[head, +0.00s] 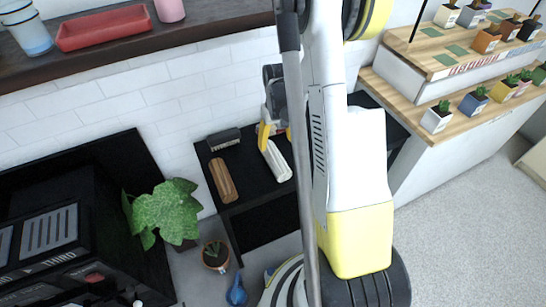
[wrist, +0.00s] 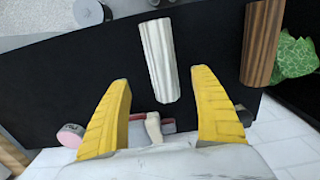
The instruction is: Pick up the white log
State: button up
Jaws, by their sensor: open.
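The white log (head: 275,161) lies on a black shelf (head: 207,152) in the head view, its surface ridged. It also shows in the wrist view (wrist: 158,58), upper middle, pointing down between the finger lines. My gripper (head: 268,137) is over the shelf at the log's far end, partly hidden by my arm. In the wrist view my gripper (wrist: 162,100) is open, with one yellow finger on each side and nothing clamped between them. The log's near end is between and just beyond the fingertips; I cannot tell the height gap.
A brown log (head: 222,180) lies left of the white one, also seen in the wrist view (wrist: 261,42). A dark brush-like item (head: 224,139) is behind it. A leafy plant (head: 165,212) and a small potted plant (head: 215,255) stand left. Small pots line the wooden shelves at right.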

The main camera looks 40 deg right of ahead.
aim_at(275, 156)
jog(key=f+b, duration=0.4)
jog(key=f, duration=0.6)
jog(key=shift+a+b, duration=0.2)
jog(key=shift+b, duration=0.15)
jog(key=shift+r, duration=0.1)
jog(key=c, duration=1.5)
